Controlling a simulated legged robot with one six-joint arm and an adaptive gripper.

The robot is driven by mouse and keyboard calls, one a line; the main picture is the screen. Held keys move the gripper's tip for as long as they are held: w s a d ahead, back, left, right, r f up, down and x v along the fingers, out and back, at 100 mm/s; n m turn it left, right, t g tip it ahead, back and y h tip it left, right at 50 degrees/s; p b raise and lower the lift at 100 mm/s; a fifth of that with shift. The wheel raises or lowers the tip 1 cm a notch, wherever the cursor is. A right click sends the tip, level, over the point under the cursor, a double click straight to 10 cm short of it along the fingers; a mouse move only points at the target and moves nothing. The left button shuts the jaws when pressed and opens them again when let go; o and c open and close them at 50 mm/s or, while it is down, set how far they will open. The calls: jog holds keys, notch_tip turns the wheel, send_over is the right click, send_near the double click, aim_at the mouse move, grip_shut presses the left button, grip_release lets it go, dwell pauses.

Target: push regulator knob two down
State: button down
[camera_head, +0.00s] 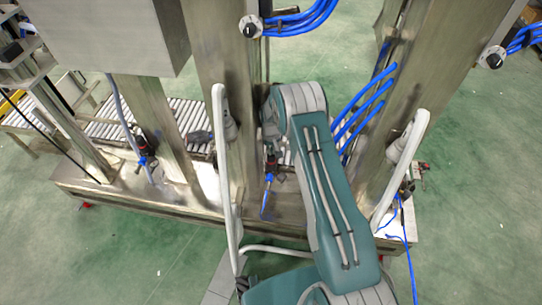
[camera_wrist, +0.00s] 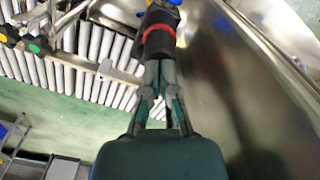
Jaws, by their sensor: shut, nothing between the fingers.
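In the wrist view a black regulator knob (camera_wrist: 158,20) with a red ring stands straight ahead of my gripper (camera_wrist: 158,66). The two fingertips are together and overlap the knob's near end in the picture; I cannot tell whether they touch it. In the head view a regulator (camera_head: 271,163) with a blue lower part shows beside the middle steel column, just left of my arm. Another regulator (camera_head: 145,143) stands by the left column. My gripper is hidden behind my arm in the head view. No label tells which knob is number two.
Steel columns (camera_head: 217,60) and a steel wall (camera_wrist: 260,110) stand close beside the arm. A roller conveyor (camera_head: 190,115) runs behind the columns. Blue hoses (camera_head: 365,100) hang at the right, and pale curved handles (camera_head: 221,150) stand in front. Green floor around is open.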

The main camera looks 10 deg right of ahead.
jog(key=shift+f, duration=0.3)
jog(key=shift+r, duration=3.05)
